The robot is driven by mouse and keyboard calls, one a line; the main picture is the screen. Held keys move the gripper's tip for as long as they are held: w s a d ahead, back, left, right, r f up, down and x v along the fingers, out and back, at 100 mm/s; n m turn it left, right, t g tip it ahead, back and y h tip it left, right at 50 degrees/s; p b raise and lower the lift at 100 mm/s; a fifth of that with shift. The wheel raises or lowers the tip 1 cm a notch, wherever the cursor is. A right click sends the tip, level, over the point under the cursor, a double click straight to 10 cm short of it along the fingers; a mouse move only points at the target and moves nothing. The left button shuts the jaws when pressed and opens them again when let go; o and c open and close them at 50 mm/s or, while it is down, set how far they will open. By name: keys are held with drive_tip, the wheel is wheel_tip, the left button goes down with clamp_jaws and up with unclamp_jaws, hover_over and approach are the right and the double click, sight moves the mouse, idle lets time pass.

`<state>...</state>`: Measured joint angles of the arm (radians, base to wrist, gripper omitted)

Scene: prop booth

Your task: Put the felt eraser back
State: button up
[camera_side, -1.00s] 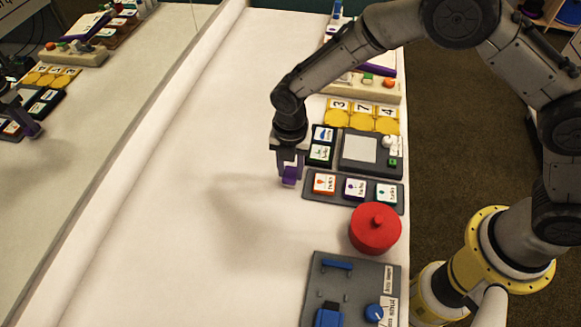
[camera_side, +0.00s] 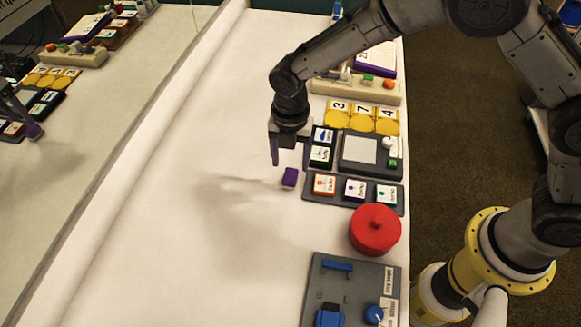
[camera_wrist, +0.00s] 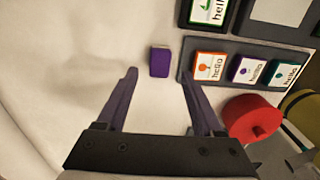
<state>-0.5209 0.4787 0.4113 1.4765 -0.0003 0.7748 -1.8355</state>
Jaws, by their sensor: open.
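A small purple block (camera_side: 290,177) rests on the white table, just left of the grey tray of word cards. It also shows in the wrist view (camera_wrist: 160,62), ahead of my fingertips and between their lines. I cannot tell for sure whether this block is the felt eraser. My gripper (camera_side: 290,162) is open above the block, with a finger to either side and nothing between the tips. The wrist view shows the spread fingers (camera_wrist: 158,80) apart from the block. A blue and black piece (camera_side: 328,315) sits on the grey board at the bottom edge, partly cut off.
The card tray (camera_side: 312,194) holds three word cards. A red round lidded pot (camera_side: 375,230) stands below it, above the grey board (camera_side: 350,276). A dark panel (camera_side: 350,168) and yellow number discs (camera_side: 362,120) lie behind. The table's left side is clear, bounded by a mirror.

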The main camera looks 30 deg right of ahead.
sight(292, 173)
wheel_tip(292, 173, up, 8)
idle(0.4)
drive_tip(key=s+d+r+m+t, duration=0.1)
drive_tip(key=s+d+r+m, duration=0.3)
drive_tip(key=d+r+m, duration=0.25)
drive_tip(key=s+d+r+m+t, duration=0.1)
drive_tip(key=s+d+r+m, duration=0.35)
drive_tip(key=d+r, duration=0.25)
drive_tip(key=s+d+m+t, duration=0.1)
drive_tip(key=s+d+m, duration=0.4)
drive_tip(key=s+m, duration=0.3)
drive_tip(key=s+d+m+t, duration=0.2)
drive_tip(key=s+d+m, duration=0.3)
drive_tip(key=s+m, duration=0.3)
drive_tip(key=shift+r+t, duration=0.3)
